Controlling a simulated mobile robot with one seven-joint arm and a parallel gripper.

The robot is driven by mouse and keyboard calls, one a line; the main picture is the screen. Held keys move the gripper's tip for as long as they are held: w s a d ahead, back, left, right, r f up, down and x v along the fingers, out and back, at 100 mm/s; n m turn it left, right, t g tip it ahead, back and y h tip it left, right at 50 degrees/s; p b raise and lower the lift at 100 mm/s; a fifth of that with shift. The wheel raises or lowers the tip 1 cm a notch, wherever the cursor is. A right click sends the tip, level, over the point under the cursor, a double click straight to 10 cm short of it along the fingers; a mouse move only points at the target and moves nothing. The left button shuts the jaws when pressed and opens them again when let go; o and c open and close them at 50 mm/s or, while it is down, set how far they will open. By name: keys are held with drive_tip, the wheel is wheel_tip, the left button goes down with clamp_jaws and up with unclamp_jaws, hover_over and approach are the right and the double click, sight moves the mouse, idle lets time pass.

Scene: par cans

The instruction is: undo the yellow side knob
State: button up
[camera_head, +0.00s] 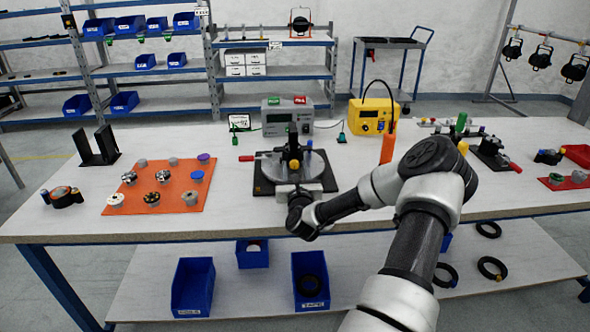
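A clamp-like fixture with a round grey plate (318,178) stands on a black mat (263,184) at the middle of the bench. On its dark upright are a small yellow knob (294,165), a blue knob (309,144) and a red handle (246,158). Another yellow knob (462,147) shows on the fixture at the right, below a green one. My gripper (293,189) is at the front edge of the central fixture, just below the small yellow knob. Its fingers are too small and hidden to show whether they are open or touch anything.
An orange mat (178,205) with several knobs lies at the left. A grey box (275,122) and a yellow box (366,126) stand behind the fixture. An orange upright tool (387,148) stands close to my arm. Blue bins (193,284) sit on the lower shelf.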

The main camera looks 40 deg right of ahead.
drive_tip(key=c, duration=0.8)
drive_tip(key=n+b, duration=0.1)
drive_tip(key=n, duration=0.3)
drive_tip(key=shift+n, duration=0.4)
drive_tip(key=shift+c, duration=0.4)
drive_tip(key=o, duration=1.1)
drive_tip(key=p+v, duration=0.2)
drive_tip(key=v, duration=1.5)
drive_tip(key=shift+s+a, duration=0.1)
drive_tip(key=shift+a, duration=0.1)
